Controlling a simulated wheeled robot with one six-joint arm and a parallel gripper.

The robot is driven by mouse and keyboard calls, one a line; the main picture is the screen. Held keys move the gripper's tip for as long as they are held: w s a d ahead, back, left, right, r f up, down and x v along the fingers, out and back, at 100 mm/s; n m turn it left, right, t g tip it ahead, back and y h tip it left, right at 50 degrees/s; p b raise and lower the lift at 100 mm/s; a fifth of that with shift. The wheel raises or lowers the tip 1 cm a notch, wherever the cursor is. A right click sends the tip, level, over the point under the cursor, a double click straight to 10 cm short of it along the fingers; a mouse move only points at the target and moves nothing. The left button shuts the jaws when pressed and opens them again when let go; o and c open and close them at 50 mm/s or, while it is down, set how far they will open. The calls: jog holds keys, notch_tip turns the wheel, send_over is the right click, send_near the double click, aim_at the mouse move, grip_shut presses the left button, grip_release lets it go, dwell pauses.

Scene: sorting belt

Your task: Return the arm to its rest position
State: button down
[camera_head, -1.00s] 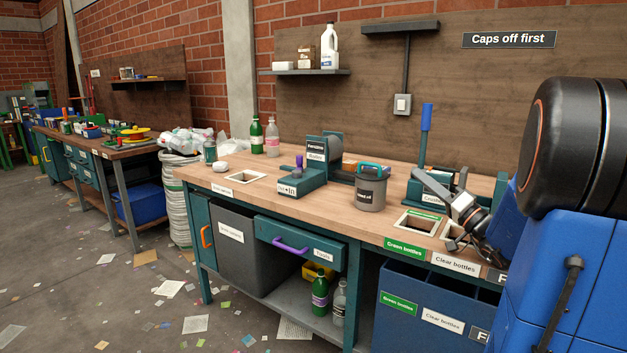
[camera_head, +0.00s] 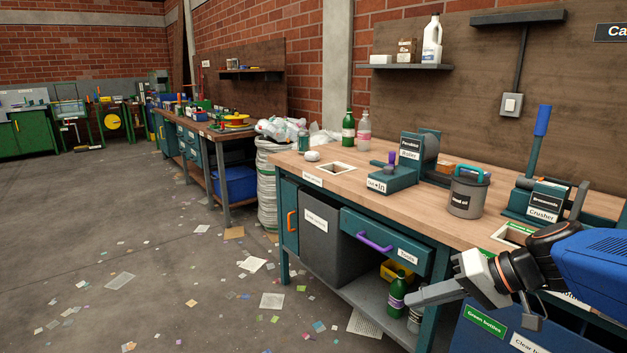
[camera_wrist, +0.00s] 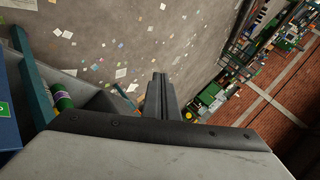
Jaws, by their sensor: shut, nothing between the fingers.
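My gripper (camera_head: 410,298) is in the lower right of the head view, in front of the workbench's front side. Its grey fingers are shut, empty and point left. The fingers also show together in the middle of the wrist view (camera_wrist: 159,78), with floor beyond them. The arm reaches in from the right, with its dark joint and blue housing behind the gripper. It hides part of the bench front and the bins there.
The workbench top (camera_head: 345,190) holds a grey pot (camera_head: 466,198), a crusher (camera_head: 545,208) and two bottles at the back. A drawer (camera_head: 388,241) sits below, with bottles on the lower shelf. Open floor (camera_head: 130,260) with scattered paper lies left.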

jog(key=s+d+f+h, duration=0.5)
jog(key=s+d+h, duration=0.2)
jog(key=s+h, duration=0.2)
jog(key=shift+s+d, duration=0.35)
jog(key=shift+s, duration=0.65)
